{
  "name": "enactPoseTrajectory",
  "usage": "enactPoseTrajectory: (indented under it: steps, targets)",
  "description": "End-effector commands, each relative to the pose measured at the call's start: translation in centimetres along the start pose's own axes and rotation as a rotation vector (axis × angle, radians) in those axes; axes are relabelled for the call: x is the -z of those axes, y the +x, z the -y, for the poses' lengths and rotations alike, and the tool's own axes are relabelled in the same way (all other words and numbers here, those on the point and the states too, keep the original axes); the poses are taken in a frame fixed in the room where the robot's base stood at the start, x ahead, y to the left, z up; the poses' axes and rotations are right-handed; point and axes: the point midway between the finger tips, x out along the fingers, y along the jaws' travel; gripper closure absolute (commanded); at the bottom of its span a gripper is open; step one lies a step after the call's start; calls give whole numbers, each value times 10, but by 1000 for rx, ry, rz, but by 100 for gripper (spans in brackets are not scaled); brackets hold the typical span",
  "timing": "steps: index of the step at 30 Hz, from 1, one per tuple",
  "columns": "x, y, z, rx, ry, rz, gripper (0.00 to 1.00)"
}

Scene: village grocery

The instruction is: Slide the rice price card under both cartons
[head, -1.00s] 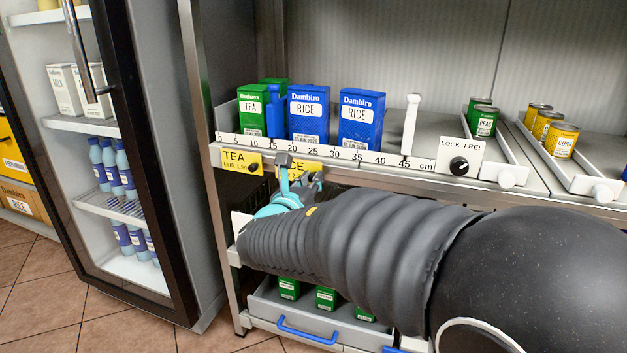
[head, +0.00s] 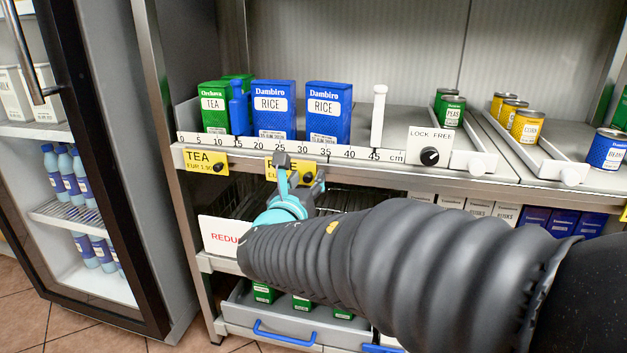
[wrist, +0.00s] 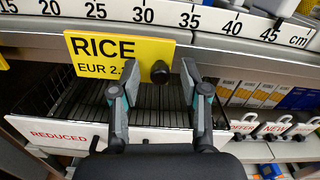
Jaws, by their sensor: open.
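The yellow rice price card (wrist: 112,50) with a dark round knob (wrist: 159,72) is on the shelf's front rail; it also shows in the head view (head: 273,166), partly covered by my gripper. It spans roughly 20 to 33 cm on the ruler. Two blue rice cartons stand upright on the shelf above, the left one (head: 273,108) and the right one (head: 328,112), with a gap between them.
A yellow tea card (head: 206,162) is left on the rail, below green tea cartons (head: 213,108). A blue divider (head: 239,110) and a white divider (head: 379,115) flank the rice. A lock knob (head: 429,155) sits farther right. A reduced sign (wrist: 70,133) is below.

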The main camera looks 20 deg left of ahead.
Motion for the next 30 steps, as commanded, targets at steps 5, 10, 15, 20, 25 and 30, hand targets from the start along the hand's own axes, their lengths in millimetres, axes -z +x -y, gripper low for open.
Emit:
enactPoseTrajectory:
  steps: [5, 10, 15, 20, 25, 30]
  targets:
    - [0, -6, 0, 0, 0, 0, 54]
    - [0, -30, 0, -3, 0, 1, 54]
    - [0, -65, -1, -5, -1, 1, 54]
    - [0, -94, 0, -3, 1, 1, 54]
    - [0, -113, 0, -2, 0, 0, 54]
    - [0, -120, 0, 0, 0, 0, 54]
